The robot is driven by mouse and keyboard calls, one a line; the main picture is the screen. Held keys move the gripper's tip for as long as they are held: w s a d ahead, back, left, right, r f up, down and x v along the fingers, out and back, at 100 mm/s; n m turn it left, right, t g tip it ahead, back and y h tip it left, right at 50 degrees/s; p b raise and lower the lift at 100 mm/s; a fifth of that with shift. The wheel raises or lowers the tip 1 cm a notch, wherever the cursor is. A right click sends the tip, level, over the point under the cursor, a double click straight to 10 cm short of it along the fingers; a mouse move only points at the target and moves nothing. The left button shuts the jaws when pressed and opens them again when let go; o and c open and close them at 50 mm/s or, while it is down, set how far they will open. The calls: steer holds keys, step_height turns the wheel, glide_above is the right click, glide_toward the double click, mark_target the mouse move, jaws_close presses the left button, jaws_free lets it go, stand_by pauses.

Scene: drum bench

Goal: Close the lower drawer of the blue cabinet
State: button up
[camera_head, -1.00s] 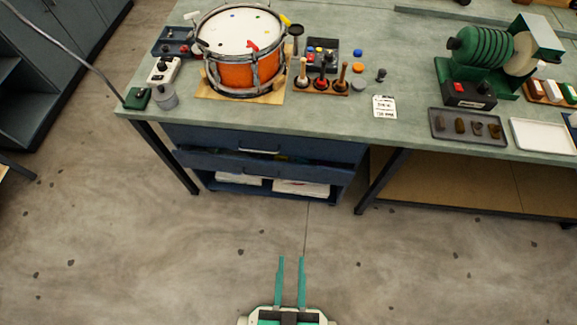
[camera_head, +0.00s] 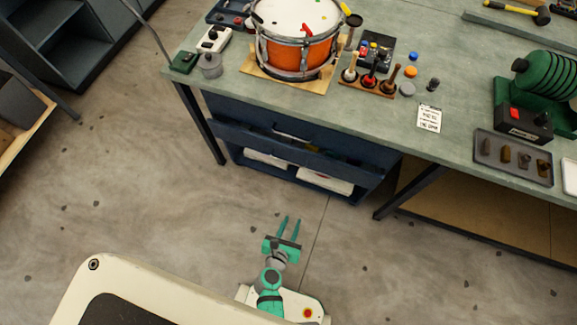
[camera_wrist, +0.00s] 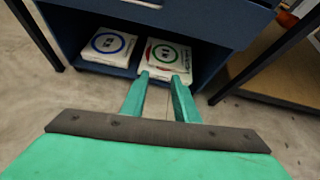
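The blue cabinet (camera_head: 283,179) stands under the workbench. Its lower drawer (camera_head: 243,138) sticks out below the upper drawer, partly open, with a few things visible in the dark gap behind its front. In the wrist view a blue drawer front (camera_wrist: 205,24) crosses the top, with part of a pale handle at the edge. My gripper (camera_head: 291,219) is low in front of the cabinet, apart from it. Its two green fingers are spread and empty, and they point toward the cabinet's open lower shelf in the wrist view (camera_wrist: 162,78).
White packages (camera_head: 325,182) lie on the cabinet's lower shelf. A dark table leg (camera_head: 203,126) stands left of the cabinet and another (camera_head: 405,192) right. An orange drum (camera_head: 297,55) and tools stand on the bench (camera_head: 455,80). The concrete floor in front is clear.

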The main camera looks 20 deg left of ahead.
steer(key=w+a+r+n+t, duration=0.1)
steer(key=w+a+n+t, duration=0.1)
steer(key=w+a+n, duration=0.5)
steer(key=w+a+r+n+t, duration=0.15)
steer(key=w+n, duration=0.35)
steer(key=n, duration=0.5)
steer(key=x, duration=1)
steer(key=shift+w+a, duration=0.15)
steer(key=shift+w, duration=0.05)
steer(key=shift+f+t, duration=0.15)
steer(key=shift+t, duration=0.1)
jaws_close()
